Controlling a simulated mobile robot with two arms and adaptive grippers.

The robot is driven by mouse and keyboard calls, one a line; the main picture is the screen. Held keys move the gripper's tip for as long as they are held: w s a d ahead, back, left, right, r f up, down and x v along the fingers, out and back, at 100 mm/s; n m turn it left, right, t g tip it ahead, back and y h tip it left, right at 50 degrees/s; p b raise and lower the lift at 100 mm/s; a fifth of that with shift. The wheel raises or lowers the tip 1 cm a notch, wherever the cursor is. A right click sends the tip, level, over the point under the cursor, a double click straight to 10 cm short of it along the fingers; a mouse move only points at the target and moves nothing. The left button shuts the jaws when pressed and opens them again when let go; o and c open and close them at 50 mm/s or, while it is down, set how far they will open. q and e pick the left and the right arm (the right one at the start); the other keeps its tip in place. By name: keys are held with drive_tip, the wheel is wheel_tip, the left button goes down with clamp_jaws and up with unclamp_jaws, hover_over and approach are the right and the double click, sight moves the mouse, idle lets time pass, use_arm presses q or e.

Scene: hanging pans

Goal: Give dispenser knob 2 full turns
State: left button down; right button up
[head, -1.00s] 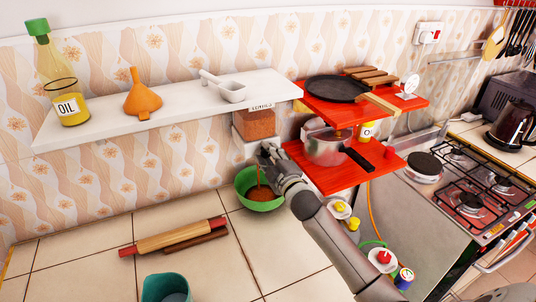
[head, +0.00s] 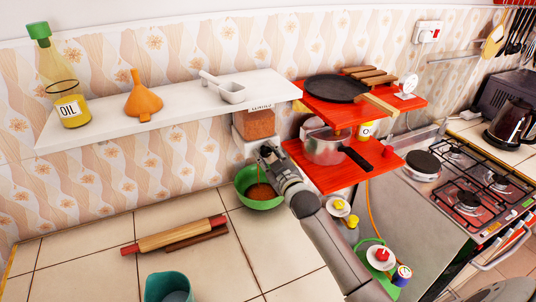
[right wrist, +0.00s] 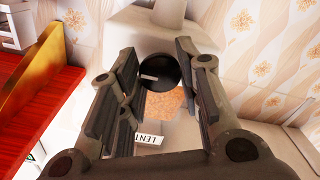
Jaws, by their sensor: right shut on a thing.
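The wall dispenser (head: 258,124) is a clear box of orange-brown lentils on a white base, under the white shelf. Its black round knob (right wrist: 158,72) sits between the fingers of my right gripper (right wrist: 160,85) in the right wrist view. In the head view my right gripper (head: 266,153) is at the front of the dispenser and hides the knob. It is shut on the knob. A green bowl (head: 246,178) stands on the counter below. A thin brown stream falls into it, and lentils (head: 260,190) lie inside. My left gripper is not in view.
A red two-level shelf (head: 330,177) with a pot (head: 322,150) and pan (head: 335,89) is close to the right of my right arm. A rolling pin (head: 175,235) and teal cup (head: 168,288) lie to the left on the counter. The counter between is clear.

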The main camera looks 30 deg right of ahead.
idle(0.4)
drive_tip(key=o, duration=1)
drive_tip(key=s, duration=1.2)
drive_tip(key=shift+a, duration=0.35)
